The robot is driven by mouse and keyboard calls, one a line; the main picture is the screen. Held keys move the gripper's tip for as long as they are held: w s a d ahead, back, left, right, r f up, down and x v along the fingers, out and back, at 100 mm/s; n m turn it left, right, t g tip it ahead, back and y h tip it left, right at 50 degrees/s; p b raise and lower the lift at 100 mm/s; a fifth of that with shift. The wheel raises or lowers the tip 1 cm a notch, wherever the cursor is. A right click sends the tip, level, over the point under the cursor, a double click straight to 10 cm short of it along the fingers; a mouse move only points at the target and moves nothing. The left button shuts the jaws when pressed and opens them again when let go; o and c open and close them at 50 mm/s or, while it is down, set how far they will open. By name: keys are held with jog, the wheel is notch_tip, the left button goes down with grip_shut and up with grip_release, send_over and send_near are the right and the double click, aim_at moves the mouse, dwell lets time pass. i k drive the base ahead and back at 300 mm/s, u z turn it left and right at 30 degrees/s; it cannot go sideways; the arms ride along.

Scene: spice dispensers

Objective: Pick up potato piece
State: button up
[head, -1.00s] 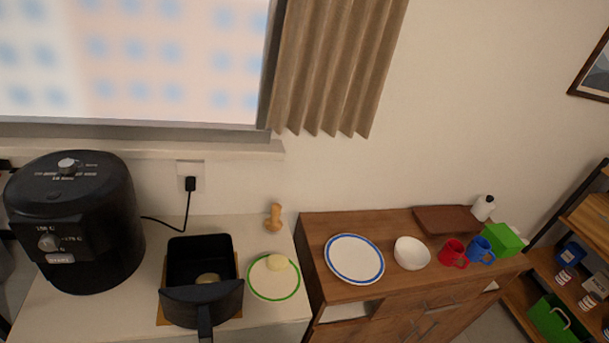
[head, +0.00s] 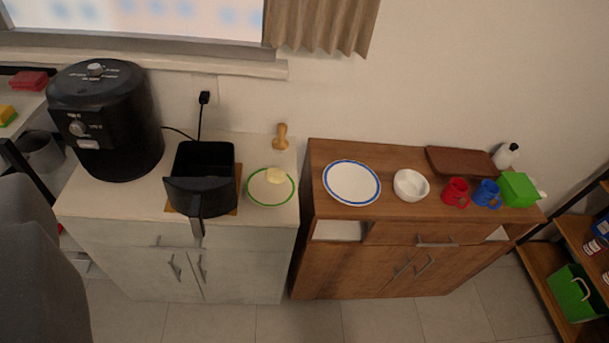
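A pale yellow potato piece (head: 276,175) lies on the white plate with a green rim (head: 257,198), toward the plate's back right. The plate sits on the white counter (head: 120,205), right of the black air fryer basket (head: 207,158). The basket stands on a wooden board (head: 235,211) with its handle toward me. Its floor is mostly hidden by its front wall, and no potato piece is visible in it now. My gripper is not in view.
A black air fryer (head: 105,125) stands left of the basket, and a wooden mill (head: 281,138) behind the plate. The brown cabinet (head: 325,155) on the right bears a blue-rimmed plate (head: 351,183), a bowl (head: 410,186) and mugs (head: 455,192). Floor (head: 350,318) shows in front.

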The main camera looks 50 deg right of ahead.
aim_at(274, 174)
jog(key=z, duration=0.1)
jog(key=i, duration=1)
jog(key=z, duration=0.05)
